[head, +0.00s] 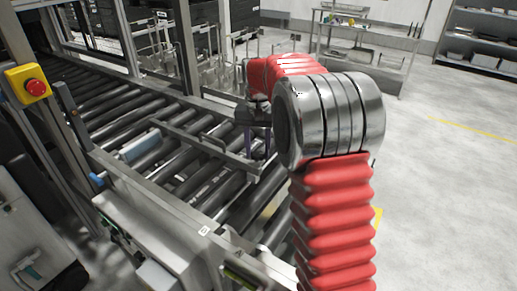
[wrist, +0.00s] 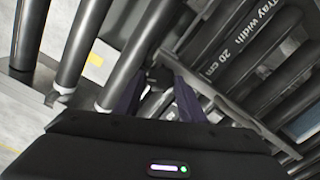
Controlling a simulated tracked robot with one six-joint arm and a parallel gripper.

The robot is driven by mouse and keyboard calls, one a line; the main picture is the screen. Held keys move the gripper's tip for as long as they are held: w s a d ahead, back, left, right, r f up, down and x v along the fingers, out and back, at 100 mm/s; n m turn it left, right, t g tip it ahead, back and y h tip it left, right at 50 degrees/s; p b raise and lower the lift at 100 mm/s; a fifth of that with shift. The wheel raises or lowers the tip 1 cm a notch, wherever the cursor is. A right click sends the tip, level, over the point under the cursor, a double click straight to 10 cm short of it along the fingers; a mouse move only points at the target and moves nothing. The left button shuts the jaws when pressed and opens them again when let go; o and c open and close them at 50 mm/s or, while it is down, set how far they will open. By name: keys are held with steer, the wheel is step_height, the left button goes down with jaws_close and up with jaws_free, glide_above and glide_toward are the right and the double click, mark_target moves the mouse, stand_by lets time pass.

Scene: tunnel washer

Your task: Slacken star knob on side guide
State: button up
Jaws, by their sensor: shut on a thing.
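My gripper (wrist: 158,92) points down at the conveyor, with its two dark purple fingers on either side of a small black knob (wrist: 158,75). The fingers are shut on this knob; its lobes are mostly hidden between them. The knob cannot be made out there.
Conveyor rollers (head: 95,108) lie below and around the guide. A metal side frame (head: 185,225) runs along the near side. A red emergency stop on a yellow box (head: 34,86) stands at the left. Upright posts (head: 187,50) rise behind. The floor to the right is open.

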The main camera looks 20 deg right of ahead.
mark_target(257, 153)
steer(key=n, duration=0.5)
steer(key=shift+w+a+r+n, duration=0.1)
steer(key=shift+n, duration=0.2)
steer(key=n, duration=0.5)
steer(key=shift+n, duration=0.3)
steer(key=o, duration=1)
steer(key=shift+o, duration=0.2)
step_height(257, 153, up, 14)
steer(key=shift+f, duration=0.2)
